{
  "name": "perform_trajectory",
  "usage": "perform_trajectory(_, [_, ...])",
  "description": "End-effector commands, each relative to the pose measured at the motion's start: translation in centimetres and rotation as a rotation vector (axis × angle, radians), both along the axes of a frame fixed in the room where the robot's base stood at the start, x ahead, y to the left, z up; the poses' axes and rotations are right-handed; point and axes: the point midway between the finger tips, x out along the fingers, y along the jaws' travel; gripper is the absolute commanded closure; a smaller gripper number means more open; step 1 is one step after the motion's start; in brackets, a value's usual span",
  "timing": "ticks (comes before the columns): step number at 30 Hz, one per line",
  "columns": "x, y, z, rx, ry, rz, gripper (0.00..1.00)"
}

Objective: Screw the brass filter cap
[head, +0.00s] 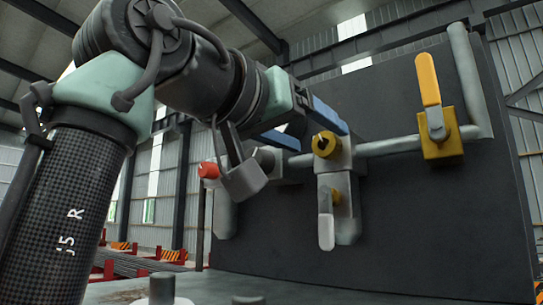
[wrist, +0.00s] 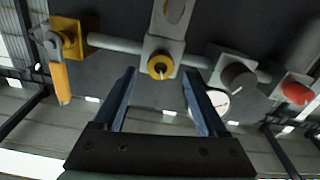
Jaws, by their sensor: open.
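The brass filter cap (head: 326,145) is a round yellow cap with a dark mark, on a grey fitting (head: 338,187) in the pipe run on the dark panel. It also shows in the wrist view (wrist: 161,66), in line with the gap between my fingers. My gripper (head: 322,137) has two blue fingers, open and empty, pointing at the cap. In the wrist view, one fingertip shows on each side of the cap, with dark gaps between. I cannot tell how far the tips are from it in depth.
A yellow valve with a long yellow handle (head: 428,80) stands right of the cap. A white-handled lever (head: 326,228) hangs below it. A red knob (head: 209,170) is at the left. In the wrist view, a dark round knob (wrist: 238,77) and a white gauge (wrist: 217,102) lie near the right finger.

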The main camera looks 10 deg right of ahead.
Motion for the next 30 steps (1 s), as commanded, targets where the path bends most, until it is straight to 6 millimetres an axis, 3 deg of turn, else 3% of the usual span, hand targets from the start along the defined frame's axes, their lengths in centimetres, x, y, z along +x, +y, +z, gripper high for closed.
perform_trajectory(14, [1.01,-1.01,-0.05,0.000,0.000,0.001,0.27])
perform_trajectory(26, [0.97,-1.00,-0.04,0.000,0.000,0.000,0.99])
perform_trajectory(30, [0.96,-1.00,-0.03,0.001,-0.001,0.000,1.00])
